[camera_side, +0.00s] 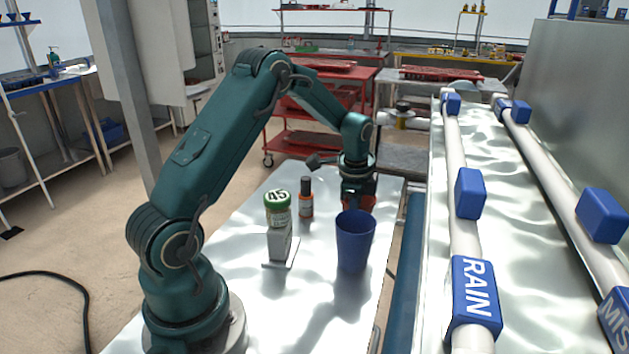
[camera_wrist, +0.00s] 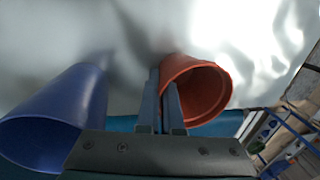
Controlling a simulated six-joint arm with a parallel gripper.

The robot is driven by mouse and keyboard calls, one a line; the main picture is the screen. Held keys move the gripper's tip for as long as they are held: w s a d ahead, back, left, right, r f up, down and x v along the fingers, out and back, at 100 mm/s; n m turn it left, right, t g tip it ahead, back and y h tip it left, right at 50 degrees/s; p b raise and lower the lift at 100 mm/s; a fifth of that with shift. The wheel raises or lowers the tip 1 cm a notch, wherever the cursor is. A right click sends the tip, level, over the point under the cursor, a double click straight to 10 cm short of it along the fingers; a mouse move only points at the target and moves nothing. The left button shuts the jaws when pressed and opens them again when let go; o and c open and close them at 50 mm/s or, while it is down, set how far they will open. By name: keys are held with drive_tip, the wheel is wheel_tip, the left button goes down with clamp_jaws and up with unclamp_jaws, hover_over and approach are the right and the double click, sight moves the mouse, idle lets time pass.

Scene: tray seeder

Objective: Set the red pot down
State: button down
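The red pot (camera_wrist: 208,92) is in the wrist view, with its open mouth facing the camera. It also shows in the side view (camera_side: 367,203), mostly hidden behind the blue cup and below my gripper. My gripper's two fingers (camera_wrist: 162,105) straddle the left wall of the red pot, one on the inside and one on the outside, and look closed on it. The pot is close to the table top (camera_side: 320,305); I cannot tell whether its base touches.
A blue cup (camera_side: 354,243) stands just in front of my gripper in the side view and left of it in the wrist view (camera_wrist: 60,115). A green-lidded jar (camera_side: 278,212) is on a grey stand (camera_side: 280,245). An orange bottle (camera_side: 306,203) stands behind. White pipes (camera_side: 455,150) run at right.

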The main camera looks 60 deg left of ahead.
drive_tip(key=c, duration=1.1)
unclamp_jaws()
wheel_tip(320, 180, up, 12)
drive_tip(key=s+d, duration=0.1)
drive_tip(key=d, duration=0.1)
drive_tip(key=s+d+r+n+t, duration=0.2)
drive_tip(key=s+d+r+n, duration=0.25)
drive_tip(key=s+d, duration=0.4)
drive_tip(key=shift+s+d+f+n+t+h, duration=0.3)
drive_tip(key=shift+s+d+n, duration=0.6)
drive_tip(key=shift+s, duration=0.6)
drive_tip(key=shift+s+d+f+n+t+h, duration=0.15)
drive_tip(key=shift+s+d+f+n+t, duration=0.35)
drive_tip(key=shift+s+d, duration=0.8)
drive_tip(key=shift+s+d+f+n+t+h, duration=0.25)
drive_tip(key=shift+s+d+n, duration=0.6)
drive_tip(key=shift+s, duration=0.85)
drive_tip(key=shift+r, duration=0.1)
